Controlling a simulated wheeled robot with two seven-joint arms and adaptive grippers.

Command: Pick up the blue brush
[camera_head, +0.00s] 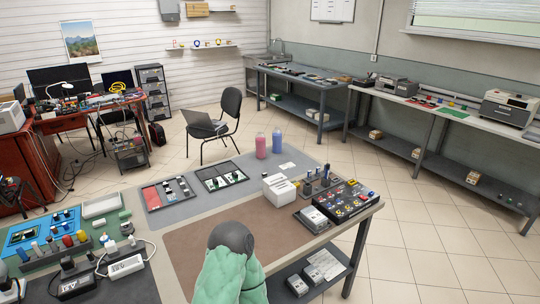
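I cannot make out a blue brush for certain. On the left of the table, a dark rack (50,257) holds several small upright items with red, yellow, blue and grey tops, too small to identify. A blue mat (22,238) lies behind it with small parts on it. A blue bottle (277,141) stands at the table's far edge, beside a pink bottle (261,145). Neither gripper can be seen. A green padded shape with a dark grey cap, apparently part of my own arm, rises at the bottom middle and hides some of the table.
A brown mat (205,238) lies mostly bare in the middle. Two framed trays (168,193) (220,176) lie behind it. A white box (279,190) and a dark panel (338,203) stand at the right edge. Cabled devices (126,266) lie at front left.

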